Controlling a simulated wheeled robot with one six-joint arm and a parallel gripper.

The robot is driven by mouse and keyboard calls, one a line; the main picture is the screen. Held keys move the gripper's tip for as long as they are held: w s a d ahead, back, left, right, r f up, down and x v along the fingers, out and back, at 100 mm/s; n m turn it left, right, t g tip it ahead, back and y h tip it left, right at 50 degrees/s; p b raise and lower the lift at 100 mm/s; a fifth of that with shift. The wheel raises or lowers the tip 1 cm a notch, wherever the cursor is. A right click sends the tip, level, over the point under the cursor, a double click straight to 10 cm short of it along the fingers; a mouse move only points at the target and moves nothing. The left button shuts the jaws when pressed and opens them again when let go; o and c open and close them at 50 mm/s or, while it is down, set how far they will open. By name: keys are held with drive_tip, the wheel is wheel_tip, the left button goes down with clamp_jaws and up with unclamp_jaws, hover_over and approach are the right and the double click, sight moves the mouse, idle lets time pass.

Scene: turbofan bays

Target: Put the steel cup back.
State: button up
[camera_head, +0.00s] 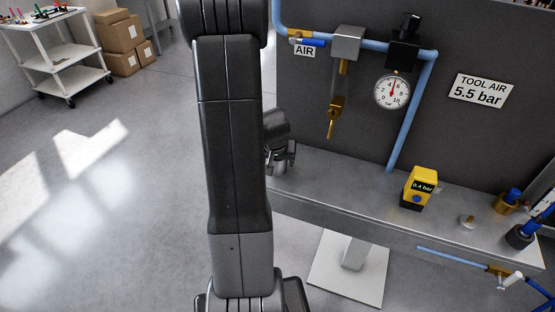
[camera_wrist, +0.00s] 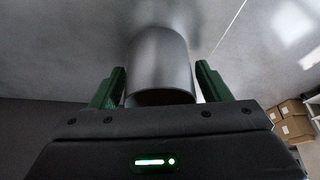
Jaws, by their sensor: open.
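The steel cup (camera_wrist: 160,60) is a plain grey cylinder in the wrist view, between the two green fingers of my gripper (camera_wrist: 160,72). The fingers are open, one on each side of the cup, with very little room between them and its wall. I cannot tell whether either finger touches it. In the head view my gripper (camera_head: 281,157) shows in part at the left end of the metal ledge, mostly hidden behind my arm. The cup cannot be told apart clearly there.
A white cart (camera_head: 75,78) and boxes (camera_head: 118,35) stand far left. The left floor is clear.

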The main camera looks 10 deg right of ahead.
drive_tip(key=v, duration=1.2)
drive_tip(key=x, duration=1.2)
drive_tip(key=shift+f+b, duration=0.2)
drive_tip(key=shift+b, duration=0.15)
drive_tip(key=shift+r, duration=0.15)
